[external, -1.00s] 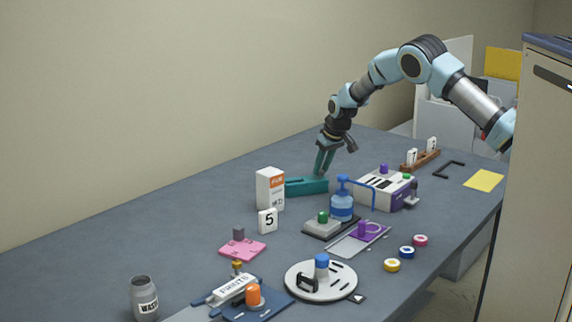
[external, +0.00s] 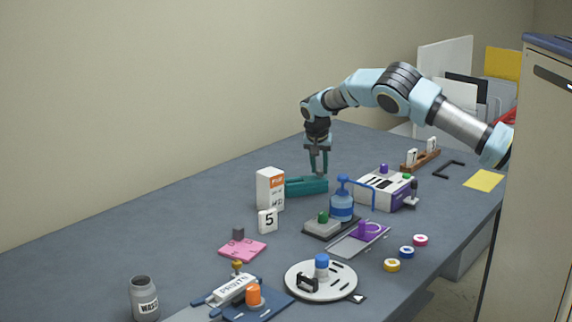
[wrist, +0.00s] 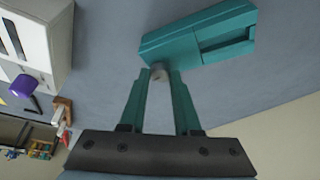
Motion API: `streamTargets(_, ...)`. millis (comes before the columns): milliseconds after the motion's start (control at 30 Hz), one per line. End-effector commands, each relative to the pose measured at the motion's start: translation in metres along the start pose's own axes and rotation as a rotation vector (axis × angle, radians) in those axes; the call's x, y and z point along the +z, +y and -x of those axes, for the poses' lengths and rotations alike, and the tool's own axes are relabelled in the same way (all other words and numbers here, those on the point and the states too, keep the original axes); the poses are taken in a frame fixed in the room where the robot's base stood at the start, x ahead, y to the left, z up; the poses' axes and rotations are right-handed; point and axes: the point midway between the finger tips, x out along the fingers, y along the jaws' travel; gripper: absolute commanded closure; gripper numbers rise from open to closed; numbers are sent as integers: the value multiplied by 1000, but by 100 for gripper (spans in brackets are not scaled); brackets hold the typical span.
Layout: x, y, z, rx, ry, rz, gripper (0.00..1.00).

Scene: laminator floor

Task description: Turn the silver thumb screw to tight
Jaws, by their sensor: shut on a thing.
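The silver thumb screw (wrist: 158,75) is a small grey knob at the near side of a teal block (wrist: 198,36) in the wrist view. My gripper (wrist: 159,73) has its two teal fingers on either side of the screw, with the tips closed on it. In the external view my gripper (external: 318,172) points straight down at the back of the teal block (external: 306,186). The screw is hidden there by the fingers and the block. Its turn marking cannot be made out.
A white box labelled on its front (external: 270,188) stands left of the teal block, with a number 5 card (external: 268,221) before it. A white machine with a purple knob (external: 386,188) and a blue pump bottle (external: 342,202) stand to the right. The tabletop behind is clear.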

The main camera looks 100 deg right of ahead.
Motion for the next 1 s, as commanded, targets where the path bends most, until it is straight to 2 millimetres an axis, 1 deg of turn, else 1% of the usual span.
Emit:
streamTargets(333,1,-2,-1,40,-1,-98,100)
streamTargets(800,1,-1,-1,45,-2,-108,100)
streamTargets(833,1,-1,-1,45,-2,-108,66)
streamTargets(1000,1,-1,-1,45,-2,-108,47)
